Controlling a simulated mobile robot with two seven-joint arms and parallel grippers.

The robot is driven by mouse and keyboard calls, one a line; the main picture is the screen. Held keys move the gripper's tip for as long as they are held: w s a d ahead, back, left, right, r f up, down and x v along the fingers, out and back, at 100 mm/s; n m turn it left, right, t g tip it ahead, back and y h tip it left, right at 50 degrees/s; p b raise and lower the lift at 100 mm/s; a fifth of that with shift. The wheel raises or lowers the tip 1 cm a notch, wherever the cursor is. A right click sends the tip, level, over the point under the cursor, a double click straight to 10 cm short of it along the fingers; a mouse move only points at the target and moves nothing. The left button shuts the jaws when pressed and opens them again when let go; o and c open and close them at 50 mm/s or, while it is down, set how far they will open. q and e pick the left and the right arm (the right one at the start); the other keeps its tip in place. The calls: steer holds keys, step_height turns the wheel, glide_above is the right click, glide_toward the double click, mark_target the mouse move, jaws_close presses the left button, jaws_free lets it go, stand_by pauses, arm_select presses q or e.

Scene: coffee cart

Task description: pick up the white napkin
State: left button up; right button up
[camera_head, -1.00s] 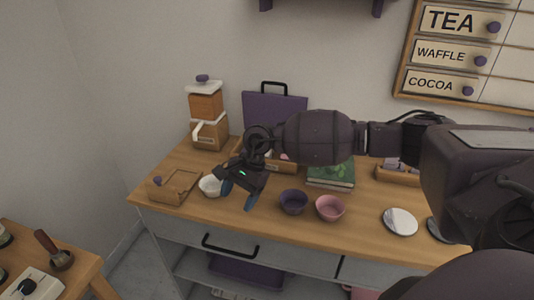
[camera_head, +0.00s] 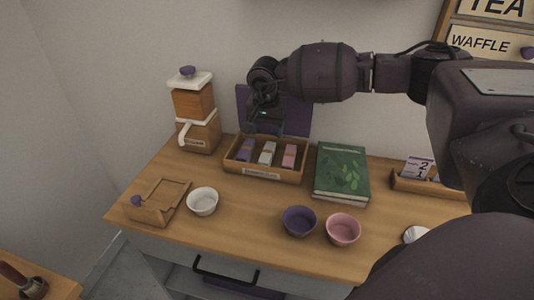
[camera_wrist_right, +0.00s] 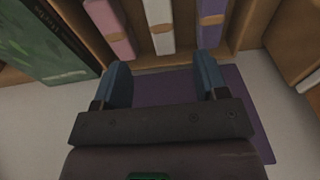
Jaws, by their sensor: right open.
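The white napkin (camera_head: 267,153) stands in the middle of a wooden holder (camera_head: 262,175), between a purple napkin (camera_head: 246,151) and a pink napkin (camera_head: 289,156). In the right wrist view the white napkin (camera_wrist_right: 159,25) has a tan band and lies just past the fingertips, between the two fingers' lines. My right gripper (camera_wrist_right: 162,72) is open and empty, apart from the napkins. In the head view the right gripper (camera_head: 265,122) is above and behind the holder, its fingers hard to make out. My left gripper is not in view.
A green book (camera_head: 341,172) lies right of the holder and a wooden grinder (camera_head: 194,108) stands to its left. A white bowl (camera_head: 202,201), a purple bowl (camera_head: 299,221) and a pink bowl (camera_head: 343,229) stand in front. A purple panel (camera_head: 298,119) is behind the holder.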

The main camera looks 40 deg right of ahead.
mark_target(267, 151)
steer(key=f, duration=0.6)
steer(key=w+f, duration=0.1)
steer(key=f, duration=0.2)
steer(key=shift+d+f, duration=0.3)
steer(key=shift+d, duration=0.05)
steer(key=shift+c, duration=0.2)
steer(key=c, duration=1)
